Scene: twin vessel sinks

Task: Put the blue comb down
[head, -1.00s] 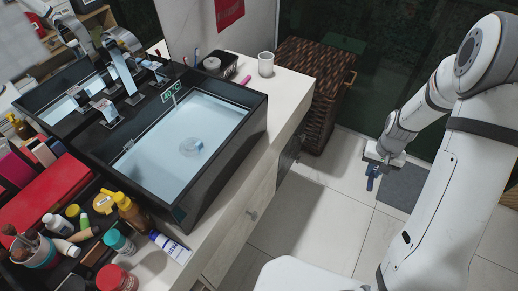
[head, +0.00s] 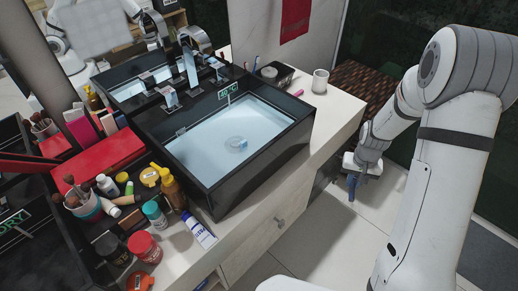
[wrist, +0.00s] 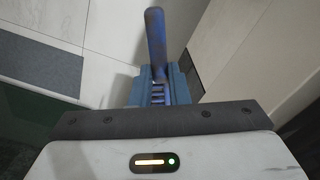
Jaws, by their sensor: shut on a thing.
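The blue comb (wrist: 155,45) is held in my gripper (wrist: 158,92) in the wrist view, its handle sticking out beyond the fingers over the floor. Part of the comb is hidden between the fingers. In the head view my gripper (head: 352,178) points down, with a small blue shape below it, to the right of the counter (head: 335,112) and over the floor. My gripper is shut on the comb and apart from the countertop.
A black vessel sink (head: 270,160) with water stands on the counter. A white cup (head: 320,81) stands near the counter's back right. Several bottles and jars, including a red-lidded jar (head: 145,246), crowd the front left. Bare countertop lies right of the sink.

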